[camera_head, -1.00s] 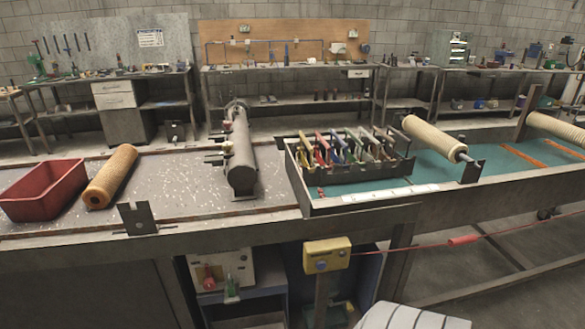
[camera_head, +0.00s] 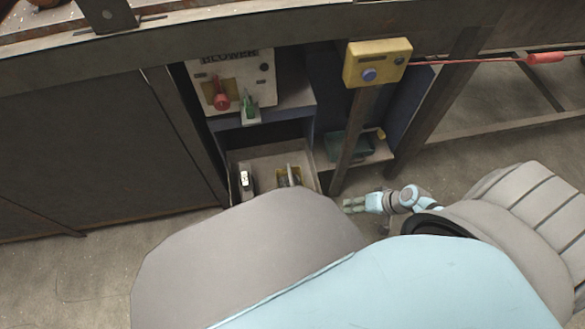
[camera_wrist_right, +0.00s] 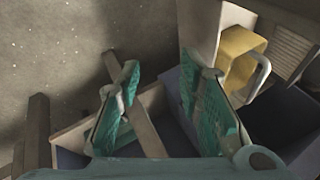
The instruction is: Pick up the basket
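No basket is clear in the current views. The red basket on the left of the table lies outside the head view now. My right gripper (camera_head: 352,205) is low beside the bench, near the foot of the post with the yellow switch box. In the right wrist view my right gripper (camera_wrist_right: 157,82) is open, its two teal fingers apart with nothing held between them. A bar shows behind the gap. My left gripper is not in view.
Under the bench, a shelf unit has a blower switch panel (camera_head: 232,82) and a teal item (camera_head: 347,146) on a shelf. The yellow switch box (camera_head: 377,64) stands on a post. A yellow part with a grey handle (camera_wrist_right: 240,66) is near the right finger. Floor at left is clear.

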